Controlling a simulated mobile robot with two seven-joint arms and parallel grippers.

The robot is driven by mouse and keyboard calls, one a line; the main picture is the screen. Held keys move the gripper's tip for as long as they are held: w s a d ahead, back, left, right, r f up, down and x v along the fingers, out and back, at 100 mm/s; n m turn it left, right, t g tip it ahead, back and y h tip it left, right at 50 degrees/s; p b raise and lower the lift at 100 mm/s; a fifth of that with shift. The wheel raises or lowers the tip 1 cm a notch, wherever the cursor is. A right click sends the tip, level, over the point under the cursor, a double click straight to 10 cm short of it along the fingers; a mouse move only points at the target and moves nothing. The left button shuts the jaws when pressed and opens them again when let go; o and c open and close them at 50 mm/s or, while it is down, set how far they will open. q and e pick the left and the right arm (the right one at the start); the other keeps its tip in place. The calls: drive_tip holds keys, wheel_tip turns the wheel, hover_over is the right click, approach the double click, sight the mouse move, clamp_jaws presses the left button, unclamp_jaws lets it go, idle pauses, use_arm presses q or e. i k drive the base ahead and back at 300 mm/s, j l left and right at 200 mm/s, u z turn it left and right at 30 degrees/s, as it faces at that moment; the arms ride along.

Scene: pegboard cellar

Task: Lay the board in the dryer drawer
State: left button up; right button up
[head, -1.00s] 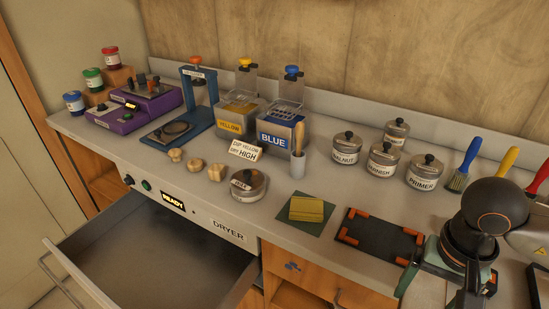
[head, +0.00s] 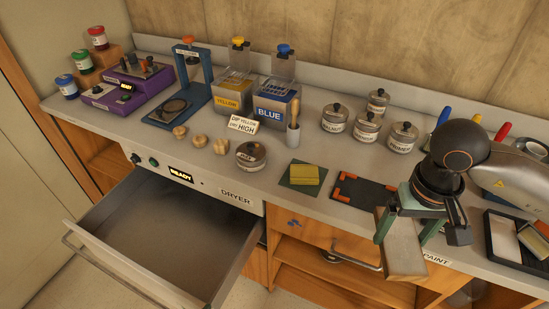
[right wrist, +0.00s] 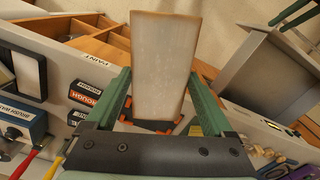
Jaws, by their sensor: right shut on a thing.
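The board (head: 402,256) is a flat, pale wooden rectangle. My right gripper (head: 406,222) is shut on it, with a green finger at each side, and holds it at the counter's front edge. The right wrist view shows the board (right wrist: 163,60) between the fingers of the right gripper (right wrist: 160,92). The dryer drawer (head: 150,200) is pulled out at the lower left of the head view and looks empty. The board is to the right of the drawer and apart from it.
A black plate with orange corners (head: 352,190) lies on the counter beside the gripper. A yellow sponge (head: 304,174) on a green mat and a labelled round tin (head: 251,155) stand near the front edge. Open shelves (head: 300,262) are below. Space above the drawer is clear.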

sight(180, 249)
drive_tip(key=k+j+u, duration=0.2)
drive_tip(key=j, duration=0.15)
drive_tip(key=j+u, duration=0.2)
drive_tip(key=j, duration=0.15)
drive_tip(key=i+j+u, duration=0.2)
drive_tip(key=j, duration=0.2)
drive_tip(key=j+u, duration=0.2)
drive_tip(key=j, duration=0.2)
drive_tip(key=i+j+u, duration=0.2)
drive_tip(key=i+j, duration=0.05)
drive_tip(key=j, duration=0.1)
